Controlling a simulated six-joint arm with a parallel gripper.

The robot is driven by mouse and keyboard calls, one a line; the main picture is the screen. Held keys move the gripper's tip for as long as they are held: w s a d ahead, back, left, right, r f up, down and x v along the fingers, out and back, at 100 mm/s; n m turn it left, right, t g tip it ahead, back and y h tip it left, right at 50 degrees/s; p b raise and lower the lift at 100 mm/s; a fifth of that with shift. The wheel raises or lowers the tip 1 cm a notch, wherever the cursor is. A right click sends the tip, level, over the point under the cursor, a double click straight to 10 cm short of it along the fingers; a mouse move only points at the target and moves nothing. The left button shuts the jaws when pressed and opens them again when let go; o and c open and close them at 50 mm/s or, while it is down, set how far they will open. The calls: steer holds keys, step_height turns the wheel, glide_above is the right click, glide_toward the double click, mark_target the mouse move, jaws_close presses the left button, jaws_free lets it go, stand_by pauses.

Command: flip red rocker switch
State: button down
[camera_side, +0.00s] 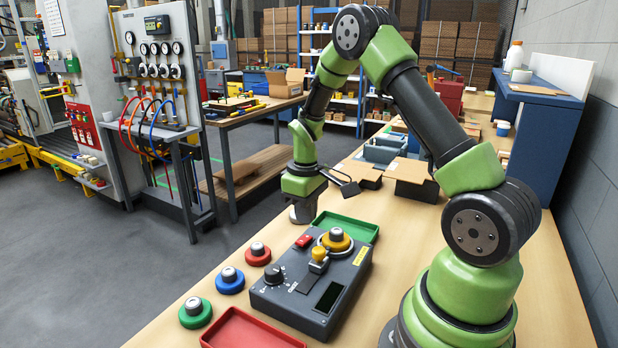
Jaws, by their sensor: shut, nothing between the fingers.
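The red rocker switch (304,241) sits on the top face of a dark grey control box (272,300), near its far left edge. Which way the rocker is tipped is too small to tell. My gripper (302,214) points down just beyond the far left corner of the box, above and behind the switch in the picture. It is shut and empty, and appears apart from the switch. Its fingertips are small and hard to make out.
The box also carries a yellow knob (318,253), a yellow ringed button (336,240), a black dial (274,275) and a dark display. Red (258,254), blue (230,280) and green (195,312) round pieces stand left. A green tray (358,229) lies behind, a red tray (245,332) in front.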

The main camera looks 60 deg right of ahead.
step_height(320, 180, up, 10)
steer(key=d, duration=0.1)
steer(key=shift+d, duration=0.4)
step_height(320, 180, up, 5)
steer(key=t, duration=0.2)
glide_above(301, 241)
steer(key=s+a, duration=0.1)
steer(key=s, duration=0.1)
steer(key=s+a+r+m+t+y, duration=0.2)
steer(key=s+a+r+m+t, duration=0.3)
steer(key=s+a, duration=0.8)
steer(key=w+d+n+g+h, duration=0.1)
steer(key=w+d+n+g, duration=0.25)
steer(key=w+d, duration=0.55)
steer(key=w+d+f+n+g+y, duration=0.1)
steer(key=w+d+f+g, duration=0.15)
steer(key=d+f, duration=0.2)
steer(key=w+d+f+n+g, duration=0.1)
steer(key=w+d+f, duration=0.3)
steer(key=f, duration=0.2)
steer(key=shift+m, duration=0.25)
steer(key=a+f, duration=0.1)
steer(key=f, duration=0.3)
steer(key=a+f, duration=0.1)
steer(key=f, duration=0.4)
steer(key=a+f, duration=0.1)
steer(key=f, duration=0.3)
steer(key=shift+s+f, duration=0.2)
steer(key=shift+f, duration=0.05)
